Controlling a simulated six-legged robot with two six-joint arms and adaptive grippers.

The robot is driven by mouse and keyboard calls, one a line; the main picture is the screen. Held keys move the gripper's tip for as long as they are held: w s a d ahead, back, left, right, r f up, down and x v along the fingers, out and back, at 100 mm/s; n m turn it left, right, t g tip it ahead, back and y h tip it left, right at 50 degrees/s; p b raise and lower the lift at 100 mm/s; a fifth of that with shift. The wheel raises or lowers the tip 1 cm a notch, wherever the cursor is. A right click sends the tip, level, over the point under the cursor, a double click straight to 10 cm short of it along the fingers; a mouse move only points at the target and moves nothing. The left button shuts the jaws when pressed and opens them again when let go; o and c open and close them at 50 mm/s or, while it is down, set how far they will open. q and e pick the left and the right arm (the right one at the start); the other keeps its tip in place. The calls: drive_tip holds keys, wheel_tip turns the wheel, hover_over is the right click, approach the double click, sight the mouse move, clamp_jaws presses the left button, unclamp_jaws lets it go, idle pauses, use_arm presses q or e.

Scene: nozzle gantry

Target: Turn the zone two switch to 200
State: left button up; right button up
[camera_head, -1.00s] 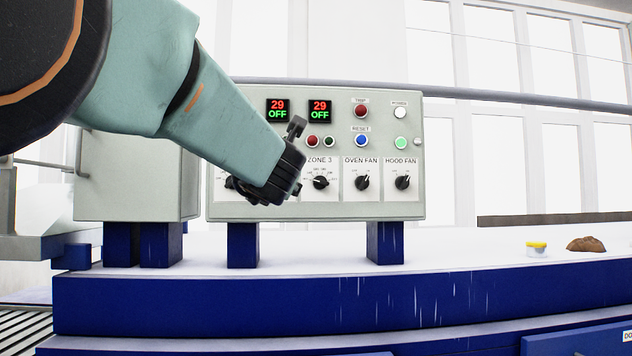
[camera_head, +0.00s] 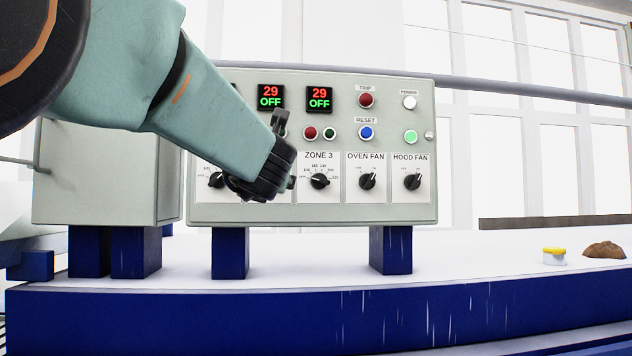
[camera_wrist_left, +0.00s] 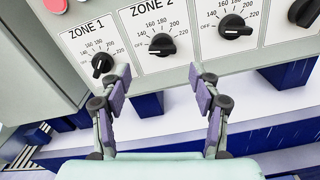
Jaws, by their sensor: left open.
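The zone two switch (camera_wrist_left: 162,45) is a black rotary knob on a white plate, with a printed scale from OFF through 140, 160, 180 and 200 to 220. Its pointer appears to face the OFF side at the left, though it is small. My left gripper (camera_wrist_left: 158,76) is open and empty, its two fingers just below the knob in the picture and apart from it. In the head view my left gripper (camera_head: 282,160) hides the zone two switch. My right gripper is not in view.
The zone 1 knob (camera_wrist_left: 102,65) and zone 3 knob (camera_head: 320,181) flank it closely. The oven fan knob (camera_head: 367,181) and hood fan knob (camera_head: 412,182) sit further right on the control panel (camera_head: 385,210). Two displays (camera_head: 271,97) (camera_head: 319,99) read 29 OFF.

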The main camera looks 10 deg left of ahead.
use_arm(q)
drive_tip(key=w+p, duration=0.3)
drive_tip(key=w, duration=0.3)
drive_tip(key=shift+w+a+r, duration=0.2)
drive_tip(key=shift+a+r, duration=0.1)
drive_tip(key=shift+a, duration=0.15)
drive_tip(key=shift+c, duration=0.6)
drive_tip(key=shift+w+a+f, duration=0.3)
drive_tip(key=shift+w+a, duration=0.1)
drive_tip(key=shift+a, duration=0.1)
drive_tip(key=c, duration=0.4)
drive_tip(key=shift+d, duration=0.2)
drive_tip(key=c, duration=0.4)
drive_tip(key=shift+r, duration=0.1)
drive_tip(key=shift+c, duration=1.3)
